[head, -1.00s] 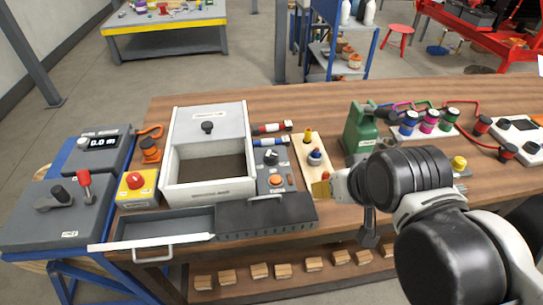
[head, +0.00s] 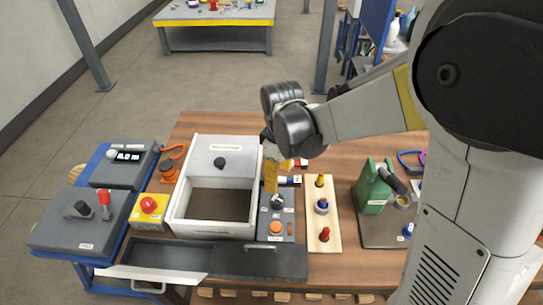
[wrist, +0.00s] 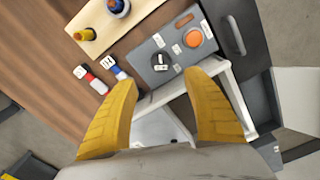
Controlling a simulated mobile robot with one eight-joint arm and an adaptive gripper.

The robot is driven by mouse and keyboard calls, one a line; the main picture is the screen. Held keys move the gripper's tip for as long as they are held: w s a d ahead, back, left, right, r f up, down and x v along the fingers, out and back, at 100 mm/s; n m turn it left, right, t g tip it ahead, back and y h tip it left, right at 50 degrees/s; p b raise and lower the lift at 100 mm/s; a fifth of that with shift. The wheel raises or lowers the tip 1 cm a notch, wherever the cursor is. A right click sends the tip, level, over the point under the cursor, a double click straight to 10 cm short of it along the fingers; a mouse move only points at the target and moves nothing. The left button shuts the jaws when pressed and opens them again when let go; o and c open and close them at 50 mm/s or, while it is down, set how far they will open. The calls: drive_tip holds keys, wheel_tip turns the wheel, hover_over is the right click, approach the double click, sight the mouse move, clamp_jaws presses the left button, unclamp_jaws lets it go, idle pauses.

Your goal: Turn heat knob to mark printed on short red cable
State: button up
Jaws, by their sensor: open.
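The heat knob appears to be the black round knob with a white pointer on a small grey panel; it shows in the head view (head: 277,202) and in the wrist view (wrist: 160,63). My gripper (head: 271,190) is above and just behind it, pointing down. In the wrist view its yellow fingers (wrist: 160,78) are spread, with the knob between and just beyond the tips, apparently untouched. The short red cable (wrist: 95,82) lies on the table beside the panel, partly behind my gripper in the head view (head: 300,163). Its printed mark is too small to read.
A short blue cable (wrist: 119,73) lies between the red cable and the panel. An orange button (wrist: 194,38) shares the knob's panel. A wooden peg board (head: 323,240) stands right of it, a white open-topped box (head: 182,215) left, and a dark drawer front (head: 262,265) in front.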

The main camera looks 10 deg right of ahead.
sight(277, 199)
wheel_tip(277, 199, down, 11)
drive_tip(key=b, duration=0.4)
drive_tip(key=shift+a+f, duration=0.1)
drive_tip(key=shift+a, duration=0.05)
drive_tip(key=c, duration=1.2)
